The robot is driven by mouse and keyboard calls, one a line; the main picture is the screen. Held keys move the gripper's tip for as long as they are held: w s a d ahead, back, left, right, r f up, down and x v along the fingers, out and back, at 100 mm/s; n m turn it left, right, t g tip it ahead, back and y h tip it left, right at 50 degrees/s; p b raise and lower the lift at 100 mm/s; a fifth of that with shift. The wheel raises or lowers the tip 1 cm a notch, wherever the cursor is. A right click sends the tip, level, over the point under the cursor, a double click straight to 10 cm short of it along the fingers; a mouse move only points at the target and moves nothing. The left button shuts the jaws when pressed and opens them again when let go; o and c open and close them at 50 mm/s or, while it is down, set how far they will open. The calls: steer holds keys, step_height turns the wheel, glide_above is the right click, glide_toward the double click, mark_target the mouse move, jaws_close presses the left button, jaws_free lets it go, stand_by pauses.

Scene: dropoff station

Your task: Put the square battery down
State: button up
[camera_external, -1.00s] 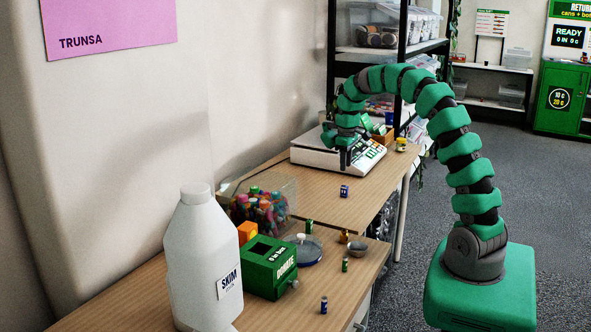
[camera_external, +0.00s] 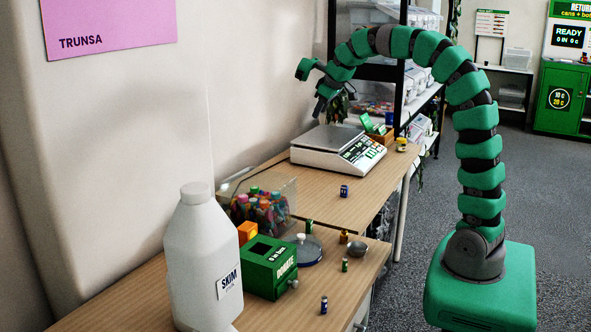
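My gripper (camera_external: 312,86) is raised above the back of the white scale (camera_external: 318,154), at the wall side. Its fingers are spread apart and I see nothing between them. The scale's grey plate (camera_external: 328,139) looks bare. I cannot tell for sure which item is the square battery. Small battery-like items stand on the tables: a blue one (camera_external: 344,191) in front of the scale, a yellow-and-dark one (camera_external: 344,236), green ones (camera_external: 309,226) (camera_external: 345,265), and a blue one (camera_external: 324,305) near the front.
A white SKIM jug (camera_external: 203,258), a green DONATE box (camera_external: 268,267) and a clear bin (camera_external: 262,201) of colourful items crowd the left.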

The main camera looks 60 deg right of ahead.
steer(key=s+a+r+t, duration=0.3)
steer(key=a+r, duration=0.3)
steer(key=r, duration=0.4)
steer(key=s+a+r+t+y, duration=0.1)
steer(key=s+a+r+t, duration=0.2)
steer(key=r, duration=0.7)
steer(key=s+a+r+t+y, duration=0.1)
steer(key=s+a+r+t, duration=0.2)
steer(key=s+a+r, duration=0.3)
steer(key=a+r, duration=0.4)
steer(key=shift+a+r+t, duration=0.15)
steer(key=shift+r+t, duration=0.1)
steer(key=shift+t, duration=0.15)
steer(key=shift+o, duration=0.4)
